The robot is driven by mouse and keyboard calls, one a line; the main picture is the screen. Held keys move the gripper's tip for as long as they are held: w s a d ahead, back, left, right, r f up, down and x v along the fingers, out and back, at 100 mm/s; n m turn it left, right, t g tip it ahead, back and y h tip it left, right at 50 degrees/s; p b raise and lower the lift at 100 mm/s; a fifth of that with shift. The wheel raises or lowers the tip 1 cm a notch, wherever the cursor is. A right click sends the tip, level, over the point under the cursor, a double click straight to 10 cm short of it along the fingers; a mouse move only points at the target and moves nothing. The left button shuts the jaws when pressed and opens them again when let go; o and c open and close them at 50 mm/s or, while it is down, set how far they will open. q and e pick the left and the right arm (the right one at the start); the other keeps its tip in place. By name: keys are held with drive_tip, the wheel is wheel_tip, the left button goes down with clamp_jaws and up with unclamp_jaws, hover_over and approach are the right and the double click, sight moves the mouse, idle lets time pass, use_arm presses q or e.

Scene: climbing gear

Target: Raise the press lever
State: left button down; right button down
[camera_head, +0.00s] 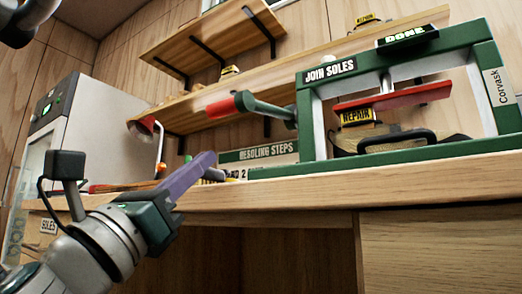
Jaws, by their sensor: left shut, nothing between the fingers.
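The press (308,140) is a green frame with grey posts, standing on the workbench at the right and labelled JOIN SOLES. Its lever (262,108) is a dark green arm with a red grip (221,107) sticking out to the left, slightly above its pivot end. A red plate (410,95) hangs inside the frame above a shoe tagged REPAIR (357,116). My left gripper (208,159) has purple fingers, which are shut and empty. In the picture it is below the red grip and apart from it. My right gripper is not in view.
The wooden workbench (300,180) runs across the middle. A RESOLING STEPS sign (257,154) stands left of the press. Two wall shelves (215,40) hang above.

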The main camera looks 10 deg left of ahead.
use_arm(q)
drive_tip(key=x, duration=0.4)
wheel_tip(320, 180, up, 3)
drive_tip(key=shift+p, duration=1.05)
drive_tip(key=shift+r, duration=0.45)
